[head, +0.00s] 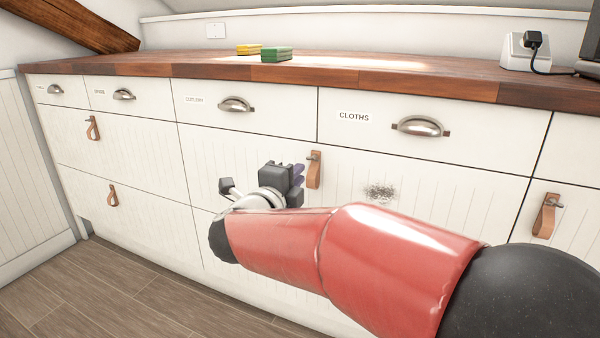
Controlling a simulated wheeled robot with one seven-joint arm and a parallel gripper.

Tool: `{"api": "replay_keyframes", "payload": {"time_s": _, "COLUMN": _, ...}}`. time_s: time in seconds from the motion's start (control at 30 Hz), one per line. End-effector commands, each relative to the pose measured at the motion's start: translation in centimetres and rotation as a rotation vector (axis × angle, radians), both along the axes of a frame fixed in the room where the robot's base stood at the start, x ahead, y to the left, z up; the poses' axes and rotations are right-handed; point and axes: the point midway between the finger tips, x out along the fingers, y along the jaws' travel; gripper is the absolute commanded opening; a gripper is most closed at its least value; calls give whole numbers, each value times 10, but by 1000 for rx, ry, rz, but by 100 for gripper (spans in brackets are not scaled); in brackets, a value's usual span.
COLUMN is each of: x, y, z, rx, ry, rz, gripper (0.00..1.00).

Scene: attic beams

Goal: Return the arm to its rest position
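My arm, red with black joints, reaches from the lower right of the head view toward the middle of the cabinet front. My gripper (296,172) is at its far end, in front of the cabinet door and just left of a leather strap handle (314,170). The arm and wrist hide part of it. Purple finger-like parts show beside its dark body. I cannot tell whether it is open or shut, or whether it touches the strap.
White cabinets with drawers, one labelled CLOTHS (354,117), stand under a wooden worktop (180,66). A yellow sponge (249,49) and a green sponge (276,54) lie on it. A dark smudge (381,192) marks a door. Floor (110,290) at lower left is clear.

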Motion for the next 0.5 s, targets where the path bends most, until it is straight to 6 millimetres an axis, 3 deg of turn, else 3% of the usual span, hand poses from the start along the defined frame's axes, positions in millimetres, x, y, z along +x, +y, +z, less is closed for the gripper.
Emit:
{"api": "replay_keyframes", "payload": {"time_s": 0.17, "x": 2, "y": -10, "z": 42, "rx": -111, "ry": -5, "rz": 150, "gripper": 14}}
{"api": "replay_keyframes", "payload": {"time_s": 0.3, "x": -13, "y": -21, "z": 78, "rx": -343, "ry": 37, "rz": 378, "gripper": 14}}
{"api": "replay_keyframes", "payload": {"time_s": 0.4, "x": -37, "y": -34, "z": 83, "rx": -543, "ry": 118, "rz": 530, "gripper": 14}}
{"api": "replay_keyframes", "payload": {"time_s": 0.5, "x": -69, "y": -55, "z": 73, "rx": -744, "ry": 239, "rz": 663, "gripper": 14}}
